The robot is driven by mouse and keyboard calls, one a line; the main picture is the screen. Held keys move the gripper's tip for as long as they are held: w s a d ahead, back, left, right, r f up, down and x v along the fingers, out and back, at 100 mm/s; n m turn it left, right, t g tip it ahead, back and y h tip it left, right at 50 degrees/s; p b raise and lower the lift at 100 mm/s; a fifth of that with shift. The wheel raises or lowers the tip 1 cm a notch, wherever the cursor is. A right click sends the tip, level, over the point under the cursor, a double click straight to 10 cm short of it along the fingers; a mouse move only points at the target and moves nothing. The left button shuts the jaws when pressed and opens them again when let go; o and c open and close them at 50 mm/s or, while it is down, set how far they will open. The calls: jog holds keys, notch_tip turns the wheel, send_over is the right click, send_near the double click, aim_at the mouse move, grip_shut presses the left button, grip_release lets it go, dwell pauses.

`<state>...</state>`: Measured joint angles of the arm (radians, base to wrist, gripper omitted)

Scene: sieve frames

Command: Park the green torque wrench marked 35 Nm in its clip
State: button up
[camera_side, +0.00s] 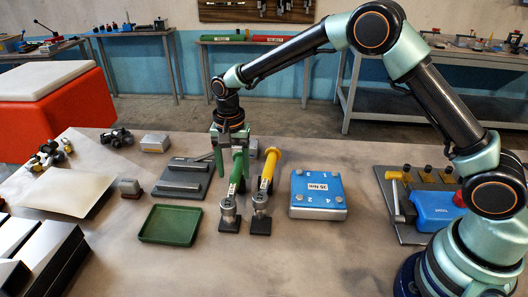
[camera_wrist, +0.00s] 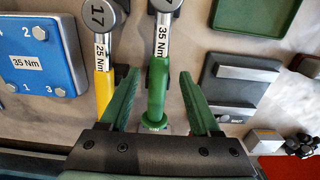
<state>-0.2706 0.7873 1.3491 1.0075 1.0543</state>
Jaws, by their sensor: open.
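The green-handled torque wrench (camera_side: 238,168) stands or leans with its metal head low at a small black block. In the wrist view its shaft reads 35 Nm (camera_wrist: 161,40) and its green handle (camera_wrist: 157,90) points toward me. My gripper (camera_side: 232,160) is open, its green fingers on either side of the green handle; it also shows in the wrist view (camera_wrist: 160,88). Gaps show between handle and fingers. A yellow-handled wrench (camera_side: 268,169), labelled 25 Nm (camera_wrist: 101,52), is close beside it. I cannot tell which part is the clip.
A blue block (camera_side: 318,189) with a label, reading 35 Nm in the wrist view (camera_wrist: 30,62), is right of the wrenches. A green tray (camera_side: 170,225) and a grey plate with bars (camera_side: 183,180) lie left. A fixture board (camera_side: 400,228) is at far right.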

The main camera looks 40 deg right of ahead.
notch_tip(320, 180, up, 7)
notch_tip(320, 180, up, 7)
jog(key=n+t, duration=0.1)
jog(key=n, duration=0.1)
send_over(234, 177)
jog(key=s+d, duration=0.3)
jog(key=d, duration=0.1)
jog(key=s+d+r+n+t, duration=0.1)
jog(key=s+d+n+t, duration=0.1)
jog(key=s, duration=0.6)
jog(key=s+d+r+n+t, duration=0.2)
jog(key=s+d+n, duration=0.3)
jog(key=s+d, duration=0.2)
jog(key=shift+s+d+r+t, duration=0.3)
jog(key=shift+s, duration=0.9)
